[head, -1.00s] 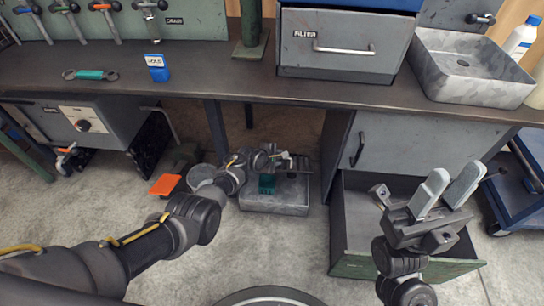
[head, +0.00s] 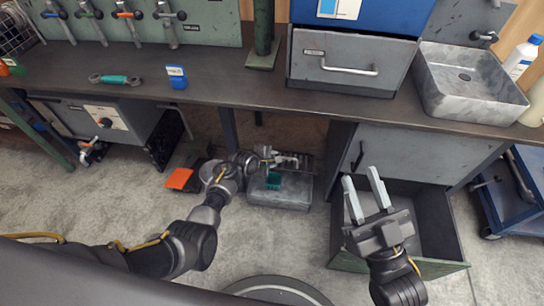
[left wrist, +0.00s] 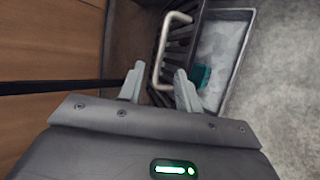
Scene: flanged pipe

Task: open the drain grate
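The drain basin (head: 290,197) is a grey box on the floor under the bench. It also shows in the left wrist view (left wrist: 236,50), with its pale inside partly uncovered. The dark slatted grate (left wrist: 184,38) is along the basin's left side there, seemingly raised; its exact tilt is unclear. Its pale U-shaped handle (left wrist: 161,48) reaches down toward my left gripper (left wrist: 157,72). That gripper is open, its fingers on either side of the handle's lower end, with no clear grip. In the head view my left gripper (head: 280,158) is small above the basin. My right gripper (head: 361,175) is open and empty.
A teal object (head: 272,180) is in the basin. An orange plate (head: 179,178) lies to the left. An open drawer (head: 436,222) is below and behind my right gripper. The bench (head: 240,92) overhangs the basin. Clear floor (head: 110,200) is at the left.

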